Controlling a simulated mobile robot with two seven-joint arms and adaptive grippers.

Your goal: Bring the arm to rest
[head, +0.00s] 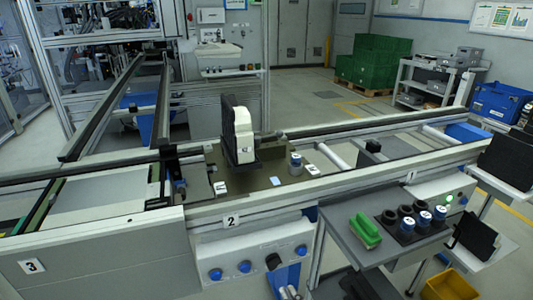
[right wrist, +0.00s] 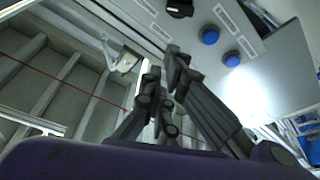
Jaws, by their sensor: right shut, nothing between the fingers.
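In the right wrist view the two dark fingers (right wrist: 166,72) are shut with nothing held. Beyond them is the control panel (right wrist: 262,45) with blue buttons and a black knob. The same panel (head: 255,247) shows under the number 2 in the head view. My left gripper is in neither view.
A black and white part (head: 239,135) stands upright on the line. The shelf holds a green brush-like piece (head: 365,231) and a black holder with cylinders (head: 407,232). A yellow bin (head: 450,286) is low at right.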

